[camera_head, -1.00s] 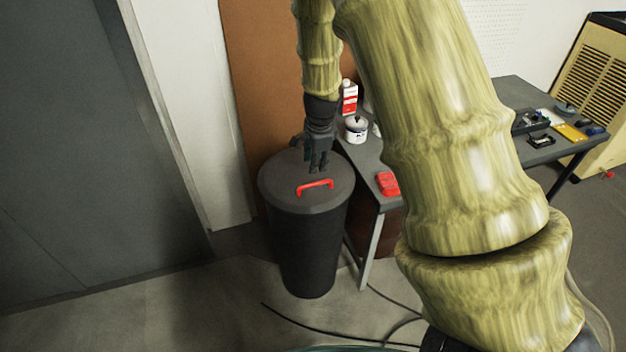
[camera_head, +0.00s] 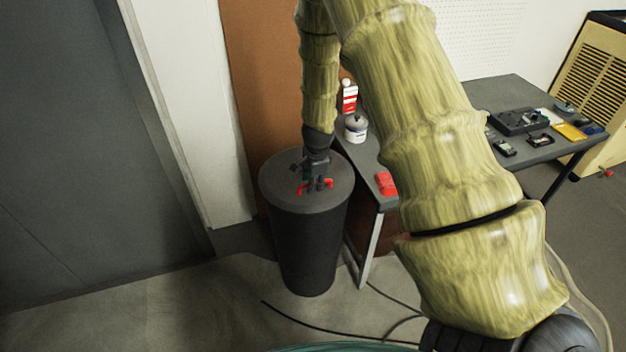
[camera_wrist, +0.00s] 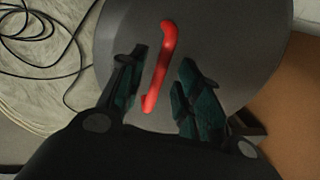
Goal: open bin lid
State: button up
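The dark grey round bin (camera_head: 305,245) stands on the floor with its flat lid (camera_head: 279,190) shut. A red bar handle (camera_head: 329,184) is on top of the lid. My gripper (camera_head: 317,186) points down at the handle and partly covers it in the head view. In the wrist view the red handle (camera_wrist: 160,66) runs between the two fingers of my open gripper (camera_wrist: 155,85), with a gap on each side. The lid (camera_wrist: 222,40) fills the middle behind it. I cannot tell whether the fingertips touch the lid.
A grey table (camera_head: 362,152) stands right beside the bin. It bears a white can (camera_head: 355,128), a red and white bottle (camera_head: 349,97) and a red object (camera_head: 386,183). A brown panel (camera_head: 262,90) is behind the bin. Black cables (camera_head: 330,338) lie on the floor.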

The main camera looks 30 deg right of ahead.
jog(key=shift+f, duration=0.1)
grip_shut()
dwell(0.3)
